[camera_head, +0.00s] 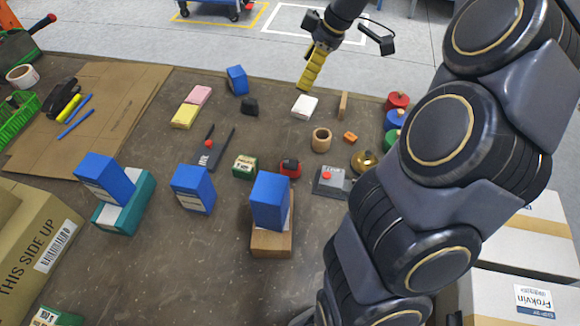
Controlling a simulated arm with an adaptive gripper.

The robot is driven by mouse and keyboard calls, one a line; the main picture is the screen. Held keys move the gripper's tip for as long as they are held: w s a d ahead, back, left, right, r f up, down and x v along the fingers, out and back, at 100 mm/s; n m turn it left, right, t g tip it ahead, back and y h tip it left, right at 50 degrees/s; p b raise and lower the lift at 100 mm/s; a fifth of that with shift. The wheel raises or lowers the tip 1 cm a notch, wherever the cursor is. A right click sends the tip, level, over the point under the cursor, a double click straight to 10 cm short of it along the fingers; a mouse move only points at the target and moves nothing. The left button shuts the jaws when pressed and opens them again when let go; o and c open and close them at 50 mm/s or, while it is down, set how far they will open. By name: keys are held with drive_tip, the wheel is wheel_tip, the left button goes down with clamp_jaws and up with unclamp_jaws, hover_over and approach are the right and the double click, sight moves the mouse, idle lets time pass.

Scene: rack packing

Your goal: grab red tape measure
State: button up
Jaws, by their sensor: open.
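The red tape measure (290,168), a small red and black block, sits on the brown table near the middle, just right of a small green box and behind a tall blue box. My gripper (307,84) is at the far edge of the table, above and well apart from the tape measure. Its yellow ribbed finger points down toward the table. It is open, and nothing shows held in it. The fingers overlap from this angle, so the gap between them is hidden.
A blue box on a brown block (272,242) stands close in front of the tape measure. A grey device with a red button (331,180) lies to its right. A wooden ring (321,139) and a white block (304,106) lie behind it. My arm covers the right side.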

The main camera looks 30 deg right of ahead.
approach(294, 164)
drive_tip(key=x, duration=0.4)
drive_tip(key=shift+a+f, duration=0.1)
drive_tip(key=shift+f, duration=0.25)
drive_tip(key=x, duration=0.7)
drive_tip(key=shift+w+f, duration=0.2)
drive_tip(key=shift+f, duration=0.1)
drive_tip(key=shift+c, duration=0.4)
clamp_jaws()
